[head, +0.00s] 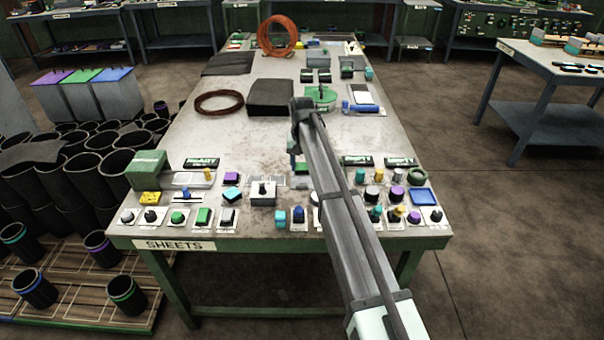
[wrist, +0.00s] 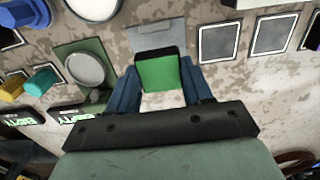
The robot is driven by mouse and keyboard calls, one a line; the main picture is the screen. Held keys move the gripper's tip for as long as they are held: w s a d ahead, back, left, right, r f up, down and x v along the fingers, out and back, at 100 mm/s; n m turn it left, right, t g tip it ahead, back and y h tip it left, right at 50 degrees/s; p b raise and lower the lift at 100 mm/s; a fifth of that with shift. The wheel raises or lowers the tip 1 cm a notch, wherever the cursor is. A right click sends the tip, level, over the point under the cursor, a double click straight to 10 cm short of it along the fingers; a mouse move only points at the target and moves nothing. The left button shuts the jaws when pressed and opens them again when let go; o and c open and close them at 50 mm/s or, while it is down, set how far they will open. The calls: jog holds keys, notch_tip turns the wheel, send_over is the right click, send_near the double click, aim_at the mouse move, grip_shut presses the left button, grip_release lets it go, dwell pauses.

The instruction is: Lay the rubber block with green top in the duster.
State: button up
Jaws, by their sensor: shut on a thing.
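The rubber block with green top (wrist: 158,76) shows in the wrist view, with a black edge along its far side. My gripper (wrist: 160,88) is shut on it, one blue-grey finger on each side. In the head view my arm crosses the table's middle and hides most of the gripper and block. I cannot tell for sure which thing is the duster. A green plate with a round pale disc (wrist: 86,70) lies left of the block in the wrist view, apart from it. A grey plate (wrist: 157,34) lies just beyond the block.
A black block (head: 270,97) lies farther back.

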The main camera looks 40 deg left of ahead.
aim_at(302, 166)
jog(key=shift+f, duration=2.05)
jog(key=o, duration=1)
jog(key=shift+f, duration=0.1)
jog(key=shift+o, duration=0.2)
notch_tip(302, 166, up, 12)
jog(key=shift+r, duration=0.15)
